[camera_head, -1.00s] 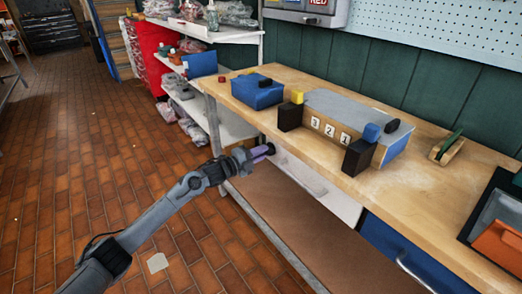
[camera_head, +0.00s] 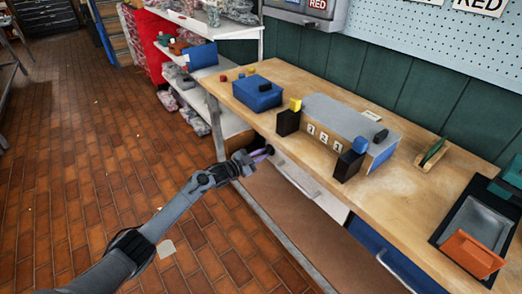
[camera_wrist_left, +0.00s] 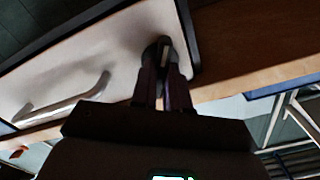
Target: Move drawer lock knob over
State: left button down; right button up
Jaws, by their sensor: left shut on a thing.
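The lock knob (camera_wrist_left: 164,52) is a small dark piece with a pale strip, near the right end of the white drawer front (camera_wrist_left: 90,62) in the left wrist view. My left gripper (camera_wrist_left: 163,72) is shut on it, with its two purple fingers on either side. In the head view my left gripper (camera_head: 265,152) reaches the left end of the white drawer (camera_head: 312,188) under the bench top. The fingers hide most of the knob there. The drawer looks shut. My right gripper is not in view.
The wooden bench top (camera_head: 410,190) overhangs the drawer. A blue drawer (camera_head: 385,255) with a metal handle is to the right. A numbered block (camera_head: 335,120) and a blue box (camera_head: 257,93) stand on the bench. A brown lower shelf (camera_head: 290,220) lies below.

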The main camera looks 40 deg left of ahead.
pick_arm(q)
jog(key=n+p, duration=0.1)
jog(key=n, duration=0.2)
jog(key=shift+r+n+p, duration=0.1)
jog(key=shift+n+p, duration=0.2)
jog(key=shift+p, duration=0.05)
jog(key=shift+n+p, duration=0.45)
jog(key=shift+n, duration=1.05)
jog(key=shift+f, duration=0.2)
jog(key=c, duration=1.1)
grip_release()
jog(key=shift+r, duration=0.1)
jog(key=shift+s, duration=0.1)
